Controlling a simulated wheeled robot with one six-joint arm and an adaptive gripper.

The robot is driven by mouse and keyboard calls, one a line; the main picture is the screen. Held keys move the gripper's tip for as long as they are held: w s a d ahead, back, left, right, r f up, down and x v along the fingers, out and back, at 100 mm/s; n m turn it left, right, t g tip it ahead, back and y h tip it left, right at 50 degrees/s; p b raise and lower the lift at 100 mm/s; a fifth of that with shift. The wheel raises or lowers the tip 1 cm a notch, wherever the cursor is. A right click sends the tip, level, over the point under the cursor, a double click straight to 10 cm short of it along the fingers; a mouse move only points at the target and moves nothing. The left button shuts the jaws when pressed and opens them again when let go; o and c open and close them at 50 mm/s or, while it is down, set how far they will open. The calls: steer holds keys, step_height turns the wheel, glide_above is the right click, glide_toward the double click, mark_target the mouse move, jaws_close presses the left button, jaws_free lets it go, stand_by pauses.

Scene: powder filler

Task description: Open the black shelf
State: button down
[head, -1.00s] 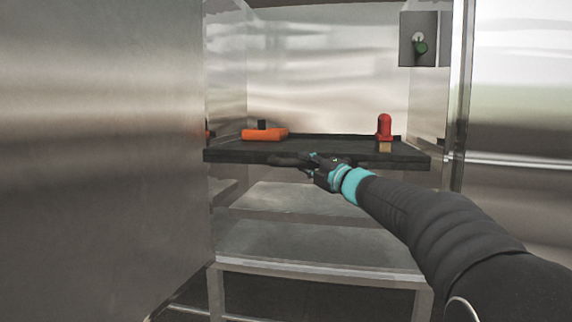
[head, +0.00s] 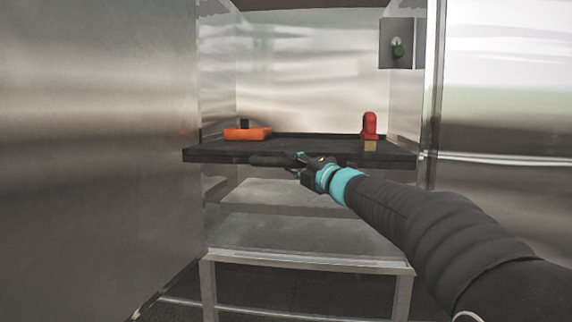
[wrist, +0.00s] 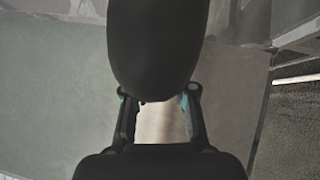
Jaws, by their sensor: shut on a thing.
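The black shelf (head: 330,152) is a flat dark board with a thin rim, across the steel cabinet in the head view. Its front edge sits forward of the lower steel shelves. My gripper (head: 290,161) is at the front edge, left of its middle, shut on the dark handle (head: 266,160) there. In the wrist view, a large dark rounded shape (wrist: 155,45) lies beyond my gripper (wrist: 160,110) and hides the fingertips' contact. An orange tool-like item (head: 247,134) and a red item (head: 370,125) with a tan block (head: 370,145) rest on the shelf.
A steel wall or door (head: 95,150) fills the left. Another steel panel (head: 500,120) stands at the right. A grey box with a green knob (head: 398,51) is at upper right. A steel frame with lower shelves (head: 300,262) stands beneath the black shelf.

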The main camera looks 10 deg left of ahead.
steer(key=shift+w+d+f, duration=0.1)
steer(key=shift+d+f, duration=0.05)
steer(key=shift+d, duration=0.05)
steer(key=c, duration=0.9)
jaws_free()
steer(key=shift+a, duration=0.4)
steer(key=v, duration=1.2)
